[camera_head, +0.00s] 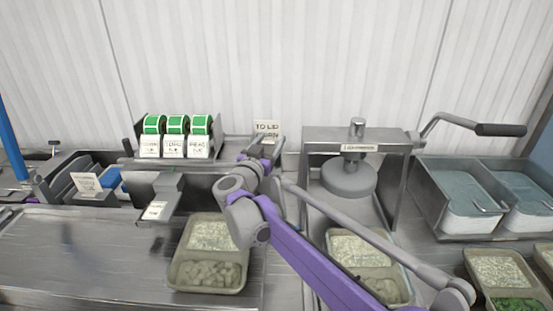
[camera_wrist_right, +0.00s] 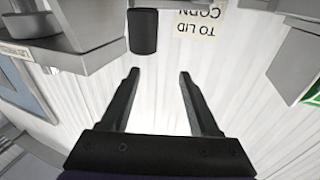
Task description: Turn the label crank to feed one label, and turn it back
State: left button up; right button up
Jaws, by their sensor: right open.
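The label station (camera_head: 175,165) holds three green label rolls (camera_head: 176,124) above printed white cards. My right gripper (camera_head: 272,147) is at the right of this station, in front of the wall sign. In the right wrist view its two dark fingers (camera_wrist_right: 157,103) are open with nothing between them. A black cylindrical grip (camera_wrist_right: 143,31), apparently the crank's handle, is ahead of the fingers, nearer the left one and apart from both. In the head view my wrist hides the crank, so I cannot tell its angle.
A "TO LID CORN" sign (camera_head: 266,128) is on the wall behind. A lid press (camera_head: 350,180) with a black-handled lever (camera_head: 500,130) stands to the right. Bins (camera_head: 440,225) are farther right.

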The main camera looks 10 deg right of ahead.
jog(key=s+f+n+t+y+b, duration=0.2)
jog(key=s+f+n+y, duration=0.3)
jog(key=s, duration=0.3)
jog(key=shift+m+y, duration=0.3)
jog(key=shift+m, duration=0.2)
jog(key=p+x, duration=0.1)
jog(key=x, duration=0.9)
jog(key=shift+w+a+p, duration=0.15)
jog(key=shift+w+p, duration=0.05)
jog(key=shift+p, duration=0.2)
pick_arm(q)
jog(key=shift+s+f, duration=0.15)
jog(key=shift+f, duration=0.3)
pick_arm(e)
jog(key=shift+r, duration=0.1)
grip_shut()
